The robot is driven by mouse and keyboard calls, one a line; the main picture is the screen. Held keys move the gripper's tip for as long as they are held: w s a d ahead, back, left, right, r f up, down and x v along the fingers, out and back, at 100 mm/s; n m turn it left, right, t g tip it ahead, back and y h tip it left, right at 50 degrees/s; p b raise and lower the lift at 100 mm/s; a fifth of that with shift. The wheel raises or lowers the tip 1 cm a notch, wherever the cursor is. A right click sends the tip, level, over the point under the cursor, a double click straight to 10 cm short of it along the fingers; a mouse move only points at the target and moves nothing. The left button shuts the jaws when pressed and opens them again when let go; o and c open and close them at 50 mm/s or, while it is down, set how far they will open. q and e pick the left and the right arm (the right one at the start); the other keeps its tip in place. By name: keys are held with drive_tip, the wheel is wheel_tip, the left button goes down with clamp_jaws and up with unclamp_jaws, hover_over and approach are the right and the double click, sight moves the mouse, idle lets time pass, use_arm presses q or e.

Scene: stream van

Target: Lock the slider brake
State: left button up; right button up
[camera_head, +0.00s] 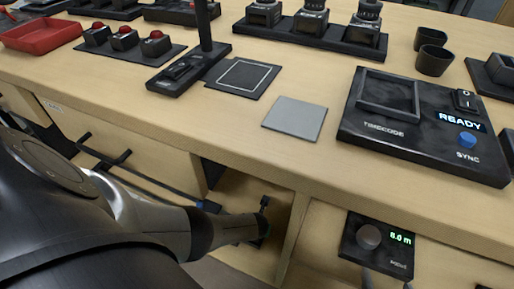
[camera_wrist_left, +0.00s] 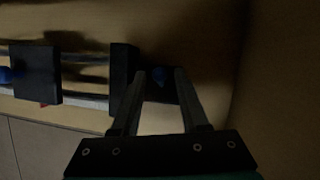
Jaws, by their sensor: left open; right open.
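The slider is a rail (camera_head: 150,178) on the front panel under the counter. In the left wrist view, its pale rods (camera_wrist_left: 85,75) run between a dark block (camera_wrist_left: 35,88) and a black end block (camera_wrist_left: 122,70). Another blue part (camera_wrist_left: 5,75) is at the left edge. I cannot tell which part is the brake. My right gripper (camera_head: 387,280) is open at the bottom edge, just below the focus panel.
The focus panel (camera_head: 350,250) has a round knob (camera_head: 368,236) and reads 5.0 m. A black timecode box (camera_head: 425,160) with a blue sync button (camera_head: 467,139) stands on the counter. A grey plate (camera_head: 294,118), red tray (camera_head: 42,36) and cups (camera_head: 433,60) are also there.

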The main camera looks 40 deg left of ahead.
use_arm(q)
drive_tip(key=shift+f, duration=0.15)
idle(0.3)
clamp_jaws()
